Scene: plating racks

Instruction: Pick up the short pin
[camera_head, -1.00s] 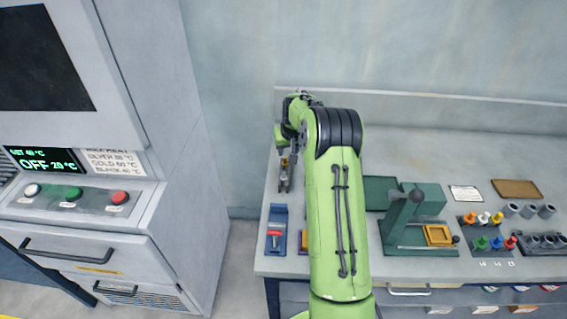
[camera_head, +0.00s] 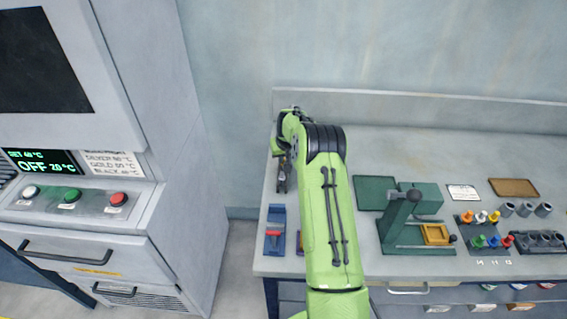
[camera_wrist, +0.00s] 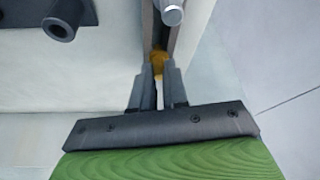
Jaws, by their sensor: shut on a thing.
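My gripper (camera_head: 282,184) is at the left end of the bench in the head view, left of my green forearm. In the wrist view its fingers (camera_wrist: 164,28) are shut on a short grey metal cylinder (camera_wrist: 172,14), which I take for the short pin. The pin's round end faces the camera, and the rest of it is hidden or cut off by the frame's top edge. An orange-yellow bit (camera_wrist: 158,60) shows between the fingers, nearer the palm. The head view is too small to show the pin clearly.
A dark rack with a tube (camera_wrist: 62,24) is at the wrist view's upper left. A blue holder (camera_head: 276,217) with a red part stands at the bench's left front. A green lever press (camera_head: 405,225) and coloured pegs (camera_head: 480,241) are to the right. A grey cabinet (camera_head: 165,120) is on the left.

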